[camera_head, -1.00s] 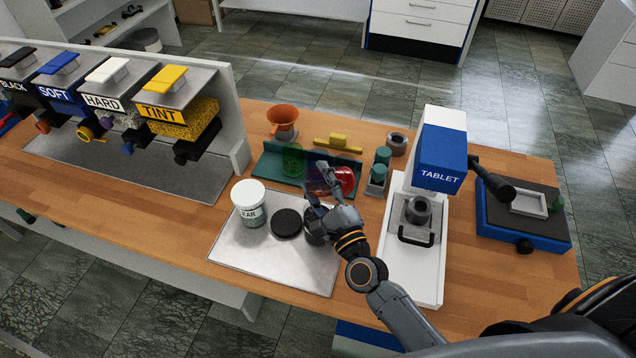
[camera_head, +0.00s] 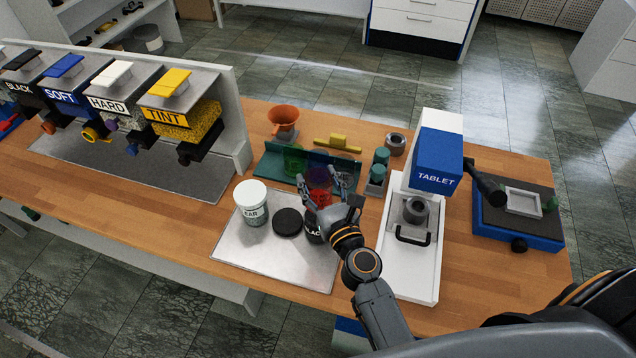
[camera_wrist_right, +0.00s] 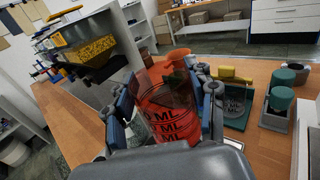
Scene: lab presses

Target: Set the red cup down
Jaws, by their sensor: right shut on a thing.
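The red cup (camera_head: 319,198) is see-through with black ML marks, which show in the wrist view (camera_wrist_right: 168,112). My right gripper (camera_head: 326,188) is shut on it, with one finger on each side of the cup. The cup is near the back edge of the grey metal tray (camera_head: 285,263), in front of the green rack (camera_head: 268,168). Whether its base touches anything is hidden by the gripper. My left gripper is not in view.
A white-lidded jar (camera_head: 251,203), a black lid (camera_head: 288,222) and a black-labelled jar (camera_head: 313,233) are on the tray. Green (camera_head: 294,161), purple (camera_head: 317,174) and clear (camera_head: 346,164) cups are at the rack. The tablet press (camera_head: 438,158) stands right. Bare wood lies left of the tray.

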